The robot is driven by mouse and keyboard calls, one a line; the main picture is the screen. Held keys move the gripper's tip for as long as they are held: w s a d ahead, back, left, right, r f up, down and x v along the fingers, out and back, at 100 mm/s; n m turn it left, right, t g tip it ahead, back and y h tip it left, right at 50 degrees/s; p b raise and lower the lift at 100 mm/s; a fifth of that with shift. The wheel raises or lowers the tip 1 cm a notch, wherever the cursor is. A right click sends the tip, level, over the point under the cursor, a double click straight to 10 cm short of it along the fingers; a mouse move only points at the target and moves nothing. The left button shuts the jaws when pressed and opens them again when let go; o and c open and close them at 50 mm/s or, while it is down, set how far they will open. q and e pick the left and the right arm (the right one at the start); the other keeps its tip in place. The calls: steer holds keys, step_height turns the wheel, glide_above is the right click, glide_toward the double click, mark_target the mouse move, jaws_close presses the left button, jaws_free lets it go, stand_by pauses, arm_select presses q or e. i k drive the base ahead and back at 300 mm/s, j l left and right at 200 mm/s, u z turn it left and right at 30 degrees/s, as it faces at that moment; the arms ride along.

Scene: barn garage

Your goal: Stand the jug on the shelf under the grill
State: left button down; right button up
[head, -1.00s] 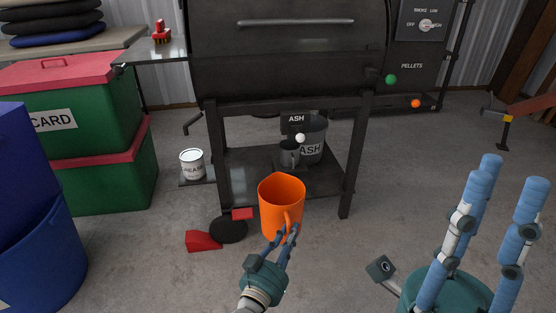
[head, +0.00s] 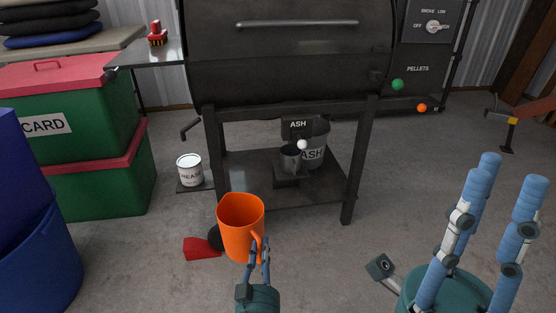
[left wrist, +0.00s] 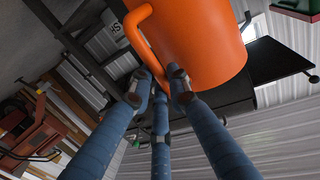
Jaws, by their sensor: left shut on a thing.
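An orange jug (head: 240,232) is held upright in front of the grill by my left gripper (head: 257,252), whose fingers are shut on its handle. In the left wrist view the jug (left wrist: 195,40) fills the top, with the fingers (left wrist: 163,80) around the handle. The dark grill (head: 285,60) stands behind it on legs. The lower shelf (head: 250,170) under the grill lies beyond the jug, and the jug appears apart from it. My right gripper (head: 510,190) is at the right, its blue fingers spread and empty.
An ash bucket (head: 314,150) and a small grey cup (head: 290,158) occupy the shelf's back middle and right; its left part looks bare. A grease can (head: 190,170) stands left of the grill. A red block (head: 201,248) lies on the floor. Green bins (head: 90,180) stand left.

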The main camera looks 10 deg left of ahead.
mark_target(252, 169)
steer(key=i+j, duration=0.15)
steer(key=i, duration=0.45)
steer(key=i+j, duration=0.15)
steer(key=i, duration=0.45)
steer(key=i+j, duration=0.15)
steer(key=i, duration=0.45)
